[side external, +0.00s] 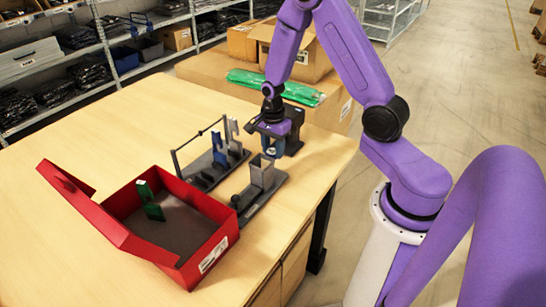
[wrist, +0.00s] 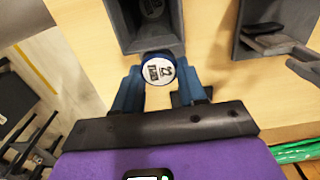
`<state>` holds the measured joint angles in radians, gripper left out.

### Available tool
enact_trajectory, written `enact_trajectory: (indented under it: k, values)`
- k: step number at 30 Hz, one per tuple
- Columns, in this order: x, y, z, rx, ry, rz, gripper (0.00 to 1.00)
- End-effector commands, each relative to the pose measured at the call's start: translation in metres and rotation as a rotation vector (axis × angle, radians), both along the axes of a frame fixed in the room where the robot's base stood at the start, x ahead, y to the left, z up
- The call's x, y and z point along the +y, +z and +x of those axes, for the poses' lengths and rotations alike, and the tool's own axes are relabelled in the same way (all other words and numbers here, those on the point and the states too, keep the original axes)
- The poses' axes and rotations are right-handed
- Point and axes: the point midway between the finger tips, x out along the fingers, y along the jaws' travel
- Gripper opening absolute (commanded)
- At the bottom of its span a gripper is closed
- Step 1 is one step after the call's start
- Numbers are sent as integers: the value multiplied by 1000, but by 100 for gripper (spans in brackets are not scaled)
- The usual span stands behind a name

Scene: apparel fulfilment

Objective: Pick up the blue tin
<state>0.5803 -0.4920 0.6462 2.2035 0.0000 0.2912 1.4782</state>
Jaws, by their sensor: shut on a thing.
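The blue tin (wrist: 158,70) shows in the wrist view as a round white lid with dark print and a blue rim. My gripper (wrist: 158,76) has its two blue fingers on either side of the tin and is shut on it. In the side view my gripper (side external: 269,147) points down near the table's back right edge, behind the grey open-topped holder. Only a small part of the tin shows there, and I cannot tell if it touches the table.
The grey holder (side external: 262,172) stands close to my gripper. A grey rack (side external: 212,170) with upright posts is left of it. An open red box (side external: 213,247) holding a green piece (side external: 151,207) is at front left. Cardboard boxes (side external: 290,48) and green packets (side external: 302,94) lie behind.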

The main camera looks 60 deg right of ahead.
Motion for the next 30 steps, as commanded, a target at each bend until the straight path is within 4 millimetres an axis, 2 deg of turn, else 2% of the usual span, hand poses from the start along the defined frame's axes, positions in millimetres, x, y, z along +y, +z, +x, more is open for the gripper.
enact_trajectory:
  k: [12, 19, 22, 25, 30]
  values:
    - [0, 63, 1, -4, 0, 0, 11]
    - [0, 91, 1, -3, 0, 0, 11]
    - [0, 95, 1, 0, 7, 0, 11]
    - [-2, 89, 3, 4, 40, 1, 11]
    - [-8, 58, 14, 8, 175, 2, 11]
